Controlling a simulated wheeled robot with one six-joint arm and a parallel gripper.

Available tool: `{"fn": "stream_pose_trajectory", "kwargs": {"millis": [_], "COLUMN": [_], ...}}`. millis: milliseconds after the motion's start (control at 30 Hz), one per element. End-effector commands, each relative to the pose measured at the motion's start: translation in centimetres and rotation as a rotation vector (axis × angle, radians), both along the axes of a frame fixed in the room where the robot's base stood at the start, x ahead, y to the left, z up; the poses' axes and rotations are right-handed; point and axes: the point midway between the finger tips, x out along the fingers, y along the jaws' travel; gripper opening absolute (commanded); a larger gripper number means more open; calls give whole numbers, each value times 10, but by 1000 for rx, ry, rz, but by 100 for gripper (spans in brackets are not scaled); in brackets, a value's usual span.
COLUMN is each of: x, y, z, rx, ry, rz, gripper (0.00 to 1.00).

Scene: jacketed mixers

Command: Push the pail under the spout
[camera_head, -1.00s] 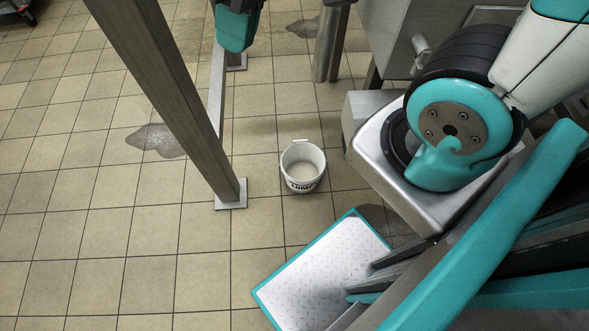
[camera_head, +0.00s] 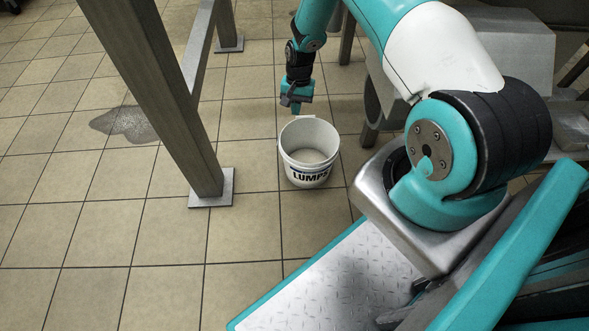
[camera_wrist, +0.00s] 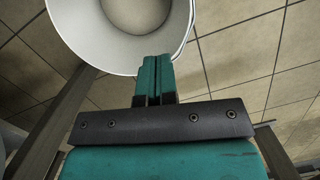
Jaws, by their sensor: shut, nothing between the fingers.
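The pail (camera_head: 309,178) is white with dark lettering and stands upright on the tiled floor, its open top showing an empty-looking inside. My gripper (camera_head: 296,108) points down at the pail's far side, near its rim. In the wrist view the gripper's teal fingers (camera_wrist: 154,72) are together with nothing between them, and their tips overlap the edge of the pail (camera_wrist: 85,35). I cannot tell whether they touch it. I cannot make out a spout in these views.
A metal leg with a square foot plate (camera_head: 212,188) stands just left of the pail. Another leg's foot (camera_head: 229,43) is farther back. Grey metal equipment (camera_head: 505,50) fills the upper right. A wet patch (camera_head: 125,123) lies on the left floor.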

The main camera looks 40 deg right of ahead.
Motion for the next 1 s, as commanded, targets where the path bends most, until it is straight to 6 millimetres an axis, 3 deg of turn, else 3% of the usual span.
{"fn": "stream_pose_trajectory", "kwargs": {"millis": [33, 100, 200, 367, 900, 1000], "x": [-5, -10, -14, -24, -90, -89], "y": [-8, -15, -18, -8, 77, 75], "z": [-36, -56, -70, -71, -72, -80], "rx": [-5, -13, -18, -18, -18, -18], "ry": [12, 21, 28, 31, 32, 30], "rz": [-30, -60, -82, -85, -81, -84], "gripper": [0, 0, 0, 0, 0, 0]}}
